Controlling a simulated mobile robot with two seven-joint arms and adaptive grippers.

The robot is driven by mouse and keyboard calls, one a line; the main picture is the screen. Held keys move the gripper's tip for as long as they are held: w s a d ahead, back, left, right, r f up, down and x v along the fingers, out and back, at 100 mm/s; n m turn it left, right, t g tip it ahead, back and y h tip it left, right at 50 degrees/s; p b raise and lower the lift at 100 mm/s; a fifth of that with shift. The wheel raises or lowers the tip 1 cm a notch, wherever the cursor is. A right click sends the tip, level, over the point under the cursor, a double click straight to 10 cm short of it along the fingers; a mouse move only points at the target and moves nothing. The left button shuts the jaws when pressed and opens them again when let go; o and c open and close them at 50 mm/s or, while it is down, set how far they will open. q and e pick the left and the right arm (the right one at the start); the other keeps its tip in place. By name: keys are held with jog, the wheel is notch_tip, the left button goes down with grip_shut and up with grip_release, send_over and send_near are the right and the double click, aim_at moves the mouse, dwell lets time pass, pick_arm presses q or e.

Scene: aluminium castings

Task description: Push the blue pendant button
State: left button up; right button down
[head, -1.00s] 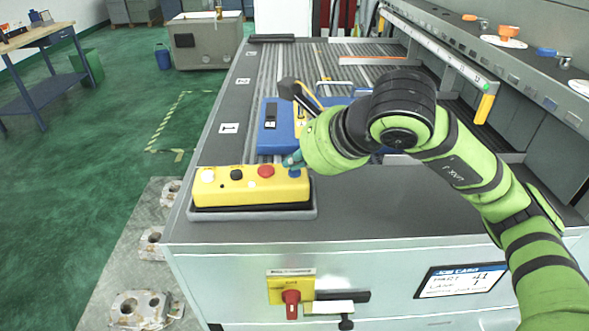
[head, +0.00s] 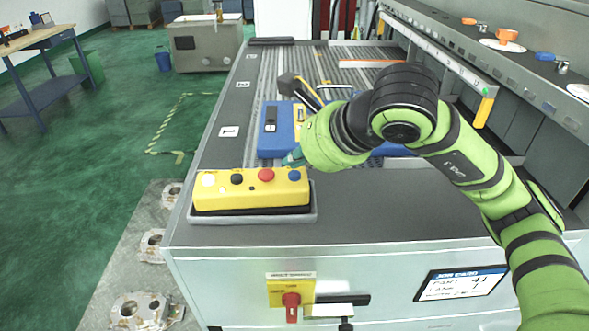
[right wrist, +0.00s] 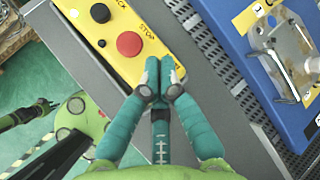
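The yellow pendant (head: 251,193) lies on a grey tray at the near left corner of the bench. Its blue button (head: 295,174) is at the right end, beside the red button (head: 266,175).
A blue fixture (head: 272,130) with a metal casting (right wrist: 285,50) stands close behind the pendant. A black and a white button share the pendant. A red rotary switch (head: 291,300) is on the bench front. The bench top right of the pendant is clear.

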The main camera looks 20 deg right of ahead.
aim_at(297, 177)
jog(key=shift+r, duration=0.1)
jog(key=shift+r+p, duration=1.55)
jog(key=shift+r, duration=0.95)
jog(key=shift+f, duration=0.15)
